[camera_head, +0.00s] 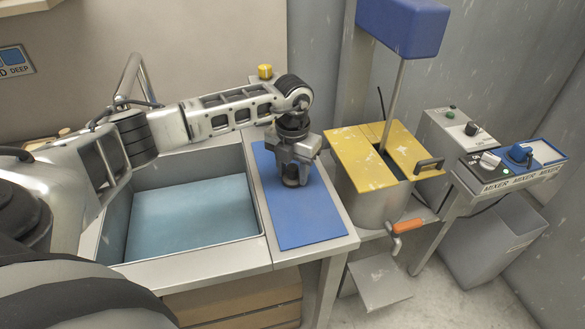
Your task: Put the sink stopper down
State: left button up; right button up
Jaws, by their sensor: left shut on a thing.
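My left gripper (292,180) points down over the blue mat (308,226) on the counter right of the sink. It is shut on a small dark thing, which I take to be the sink stopper (291,182), at or just above the mat. The gripper hides most of it, and I cannot tell whether it touches the mat. The sink basin (190,222) has a flat blue surface inside, left of the mat. My right gripper is not in view.
A metal vessel (370,205) with a yellow lid (362,160) and an orange-handled valve (408,226) stands right of the counter. A yellow knob (265,71) sits behind my arm. Mixer control boxes (480,150) are at the right. The mat's front part is clear.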

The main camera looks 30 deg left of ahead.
aim_at(292, 166)
pick_arm(q)
jog(key=shift+f, duration=0.15)
jog(key=o, duration=1.3)
jog(key=shift+c, duration=0.2)
jog(key=shift+r, duration=0.3)
notch_tip(292, 166, up, 10)
jog(key=shift+r+b, duration=0.25)
jog(key=shift+b, duration=0.25)
jog(key=shift+r, duration=0.65)
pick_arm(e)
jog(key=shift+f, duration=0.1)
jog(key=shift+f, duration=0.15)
